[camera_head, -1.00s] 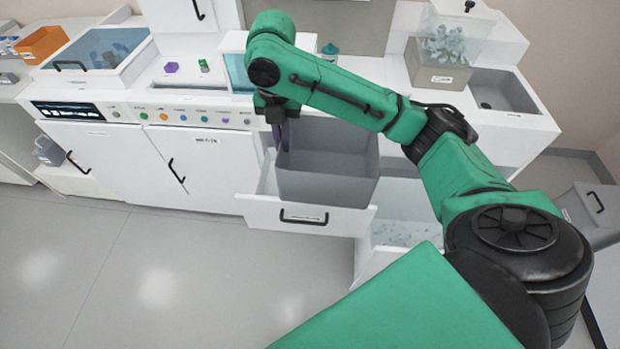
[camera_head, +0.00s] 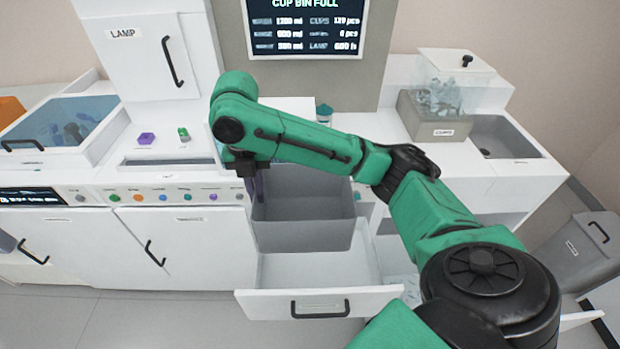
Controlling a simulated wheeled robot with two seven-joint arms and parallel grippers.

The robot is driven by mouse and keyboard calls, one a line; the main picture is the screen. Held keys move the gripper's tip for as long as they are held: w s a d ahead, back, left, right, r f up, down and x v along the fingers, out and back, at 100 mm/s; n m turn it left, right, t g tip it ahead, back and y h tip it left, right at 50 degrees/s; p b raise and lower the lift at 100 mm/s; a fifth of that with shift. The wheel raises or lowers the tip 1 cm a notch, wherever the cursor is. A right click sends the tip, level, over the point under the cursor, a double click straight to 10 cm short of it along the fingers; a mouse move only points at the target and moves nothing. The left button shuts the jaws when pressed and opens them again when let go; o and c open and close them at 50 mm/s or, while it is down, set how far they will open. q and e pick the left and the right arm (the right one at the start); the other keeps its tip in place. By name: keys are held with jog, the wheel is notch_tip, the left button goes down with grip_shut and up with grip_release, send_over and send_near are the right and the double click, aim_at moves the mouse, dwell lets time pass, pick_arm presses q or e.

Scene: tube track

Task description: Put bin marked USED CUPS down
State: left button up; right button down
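A grey open-topped bin (camera_head: 303,228) hangs over the open white drawer (camera_head: 320,303) in the middle of the head view. No marking is readable on the side of it I see. My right gripper (camera_head: 258,190) is at the bin's left wall, pointing down, and appears shut on that wall. The fingertips are partly hidden by the bin. The bin's base appears above the drawer floor, toward the drawer's rear. The bin looks upright. My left gripper is not in view.
A labelled grey box (camera_head: 437,128) with clear contents stands on the counter beside a sink (camera_head: 505,140). A lidded grey bin (camera_head: 575,255) stands on the right. A screen (camera_head: 306,28) reads CUP BIN FULL. The drawer has a black handle (camera_head: 320,310).

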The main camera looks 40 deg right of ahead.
aim_at(263, 215)
jog(key=f+b, duration=0.1)
jog(key=s+f+b, duration=0.1)
jog(key=f+b, duration=0.1)
jog(key=s+f+b, duration=0.1)
jog(key=shift+f, duration=0.3)
jog(key=shift+w+f+b, duration=0.25)
jog(key=shift+f+b, duration=0.35)
jog(key=shift+f, duration=0.05)
jog(key=shift+w+f+b, duration=0.2)
jog(key=shift+f+b, duration=0.4)
notch_tip(263, 215, down, 28)
jog(key=b, duration=0.2)
jog(key=shift+r+b, duration=0.2)
jog(key=shift+b, duration=0.15)
jog(key=c, duration=1.5)
grip_release()
jog(key=shift+s, duration=0.1)
jog(key=o, duration=0.5)
jog(key=shift+c, duration=0.2)
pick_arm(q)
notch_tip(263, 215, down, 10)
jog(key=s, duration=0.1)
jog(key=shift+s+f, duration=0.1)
